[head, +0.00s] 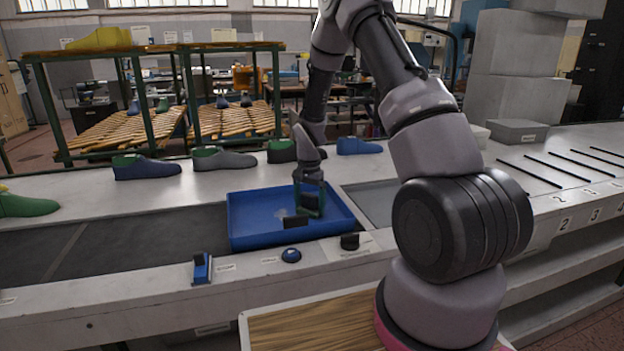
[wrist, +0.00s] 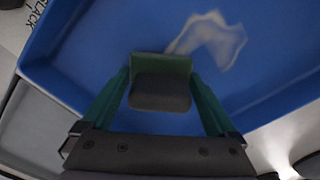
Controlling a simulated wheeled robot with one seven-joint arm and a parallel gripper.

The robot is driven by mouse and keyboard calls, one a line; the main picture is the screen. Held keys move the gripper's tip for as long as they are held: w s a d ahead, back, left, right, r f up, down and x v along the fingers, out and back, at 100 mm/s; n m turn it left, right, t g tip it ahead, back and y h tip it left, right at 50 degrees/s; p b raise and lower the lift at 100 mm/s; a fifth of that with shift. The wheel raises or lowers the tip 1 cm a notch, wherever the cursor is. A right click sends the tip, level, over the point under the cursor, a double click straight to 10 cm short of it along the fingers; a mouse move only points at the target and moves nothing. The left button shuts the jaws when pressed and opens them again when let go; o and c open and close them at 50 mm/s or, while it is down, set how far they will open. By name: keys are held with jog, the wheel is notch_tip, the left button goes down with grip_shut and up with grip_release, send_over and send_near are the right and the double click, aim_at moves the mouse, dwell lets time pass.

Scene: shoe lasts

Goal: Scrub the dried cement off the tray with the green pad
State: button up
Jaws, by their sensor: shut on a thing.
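The blue tray (head: 240,213) sits on the bench, and its floor and walls fill much of the wrist view (wrist: 100,50). A pale, irregular cement patch (wrist: 212,38) lies on the tray floor, just beyond the pad in the wrist view. My gripper (wrist: 160,82) has green fingers shut on the pad (wrist: 160,66), which shows a green part and a dark grey block. In the head view my gripper (head: 309,204) reaches down inside the tray's right half. Whether the pad touches the floor, I cannot tell.
Several shoe lasts, such as a blue one (head: 147,167) and a grey one (head: 224,160), stand behind the tray. A small blue holder (head: 202,268), a round blue item (head: 291,255) and a black item (head: 349,241) sit along the front ledge. The dark belt (head: 130,235) is clear.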

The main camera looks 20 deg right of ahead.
notch_tip(320, 180, up, 3)
jog(key=shift+a+f, duration=0.1)
jog(key=shift+a, duration=0.05)
jog(key=shift+r, duration=2.7)
